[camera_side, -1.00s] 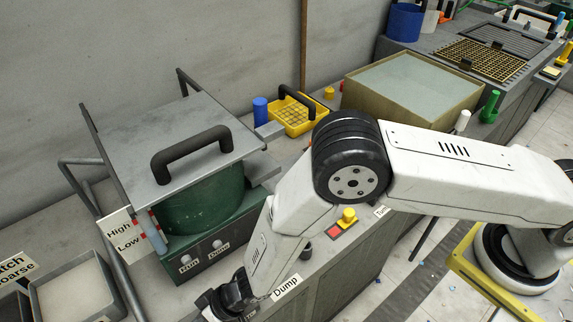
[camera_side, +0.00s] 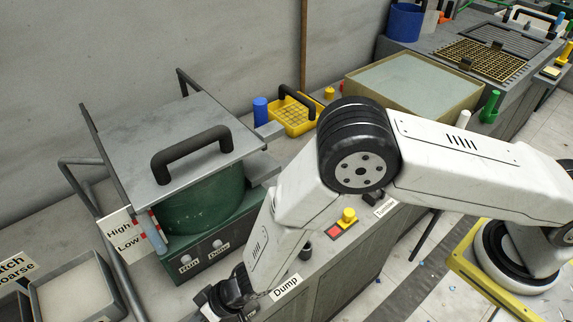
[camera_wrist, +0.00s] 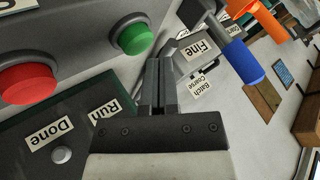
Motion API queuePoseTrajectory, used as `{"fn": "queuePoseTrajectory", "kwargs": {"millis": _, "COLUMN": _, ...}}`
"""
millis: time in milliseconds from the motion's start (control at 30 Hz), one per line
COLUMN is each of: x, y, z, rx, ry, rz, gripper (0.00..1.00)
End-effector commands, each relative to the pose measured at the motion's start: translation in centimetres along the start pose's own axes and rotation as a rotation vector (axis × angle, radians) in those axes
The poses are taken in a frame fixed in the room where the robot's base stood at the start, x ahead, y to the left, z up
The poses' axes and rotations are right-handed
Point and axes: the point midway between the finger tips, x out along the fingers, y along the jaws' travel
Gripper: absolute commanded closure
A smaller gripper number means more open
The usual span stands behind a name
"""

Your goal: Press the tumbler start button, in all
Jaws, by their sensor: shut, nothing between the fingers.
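The tumbler stands at left in the side view, with a green drum (camera_side: 205,205), a grey lid (camera_side: 190,130) and a green panel (camera_side: 205,258) labelled Run and Done. In the wrist view a green button (camera_wrist: 135,38) and a red button (camera_wrist: 28,85) sit on a grey box face. The green panel (camera_wrist: 75,105) with the Run and Done labels shows below them. My gripper (camera_wrist: 160,68) is shut and empty, its tips just right of and below the green button in the picture; I cannot tell the gap in depth. In the side view the fingertips and both buttons are hidden.
A blue-handled tool (camera_wrist: 243,62) is at right in the wrist view, near the Fine label (camera_wrist: 203,47). In the side view, a red and yellow button box (camera_side: 340,224) and a yellow basket (camera_side: 296,118) are on the bench beyond my arm.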

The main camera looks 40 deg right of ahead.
Motion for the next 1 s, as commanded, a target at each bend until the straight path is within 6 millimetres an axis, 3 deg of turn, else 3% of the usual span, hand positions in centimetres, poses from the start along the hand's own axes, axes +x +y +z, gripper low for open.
{"fn": "queuePoseTrajectory", "kwargs": {"millis": 267, "x": -0.3, "y": -0.3, "z": -0.3, "rx": -0.001, "ry": 0.002, "rz": -0.001, "gripper": 1.00}}
{"fn": "queuePoseTrajectory", "kwargs": {"millis": 1000, "x": -3.5, "y": -2.5, "z": -2.5, "rx": -0.001, "ry": 0.001, "rz": -0.001, "gripper": 1.00}}
